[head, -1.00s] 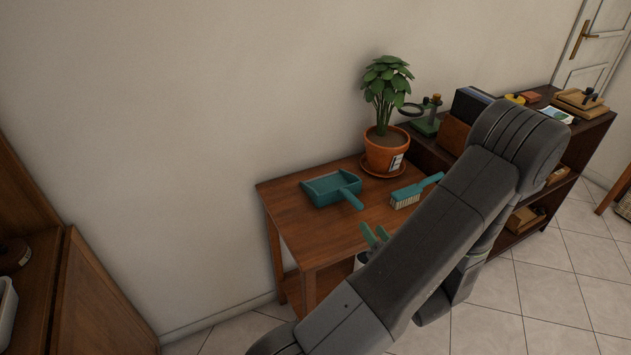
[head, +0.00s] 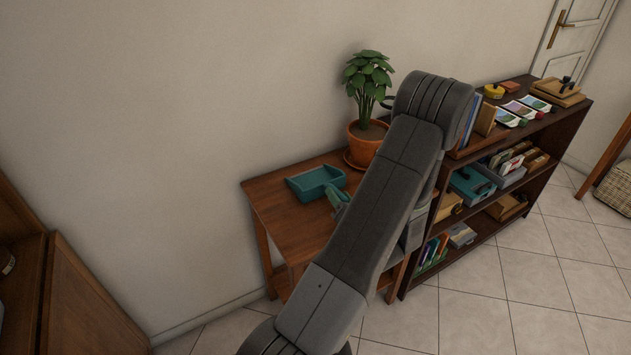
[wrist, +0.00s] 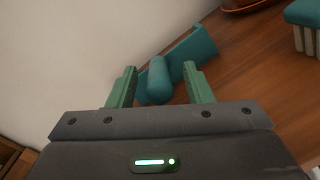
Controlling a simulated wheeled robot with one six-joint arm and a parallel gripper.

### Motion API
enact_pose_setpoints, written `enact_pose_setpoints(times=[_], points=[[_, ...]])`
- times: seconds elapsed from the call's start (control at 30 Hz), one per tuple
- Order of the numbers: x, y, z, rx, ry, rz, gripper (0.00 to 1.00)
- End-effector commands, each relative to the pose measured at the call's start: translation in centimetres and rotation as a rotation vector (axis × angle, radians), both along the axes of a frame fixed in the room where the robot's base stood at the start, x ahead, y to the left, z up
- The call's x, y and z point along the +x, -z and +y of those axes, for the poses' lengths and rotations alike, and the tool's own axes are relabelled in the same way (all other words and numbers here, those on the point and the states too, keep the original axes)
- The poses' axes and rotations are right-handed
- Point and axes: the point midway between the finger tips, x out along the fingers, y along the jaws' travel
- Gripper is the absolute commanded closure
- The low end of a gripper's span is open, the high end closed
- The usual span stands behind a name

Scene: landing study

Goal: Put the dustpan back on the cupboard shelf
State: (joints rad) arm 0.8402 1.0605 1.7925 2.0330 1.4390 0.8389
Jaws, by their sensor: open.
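The teal dustpan (head: 316,184) lies on the small wooden table (head: 262,190), near the wall. In the wrist view the dustpan (wrist: 192,52) has its rounded handle pointing toward me. My gripper (wrist: 160,70) is open, with its green fingers on either side of the handle; whether they touch it I cannot tell. In the head view my own arm hides most of the gripper and the dustpan's handle end. The wooden cupboard (head: 62,300) stands at the lower left, only partly in view; its shelf is mostly cut off.
A potted plant (head: 366,140) on a saucer stands at the table's back. A teal brush (wrist: 306,14) lies at the upper right of the wrist view. A full bookshelf (head: 545,122) stands to the right. The wall is close behind the table.

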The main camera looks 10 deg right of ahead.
Motion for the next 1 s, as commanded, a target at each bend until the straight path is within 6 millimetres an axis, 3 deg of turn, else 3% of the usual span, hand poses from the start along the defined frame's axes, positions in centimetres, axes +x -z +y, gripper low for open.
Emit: enact_pose_setpoints(times=[0.2,0.43,0.7,1.0], points=[[2.2,0.0,0.6,0.001,-0.002,0.0,0.54],[2.3,0.0,0.6,0.001,0.0,0.0,0.54],[2.3,0.0,0.6,0.001,0.0,0.0,1.0],[2.3,-0.2,0.6,0.0,0.0,-0.001,1.0]])
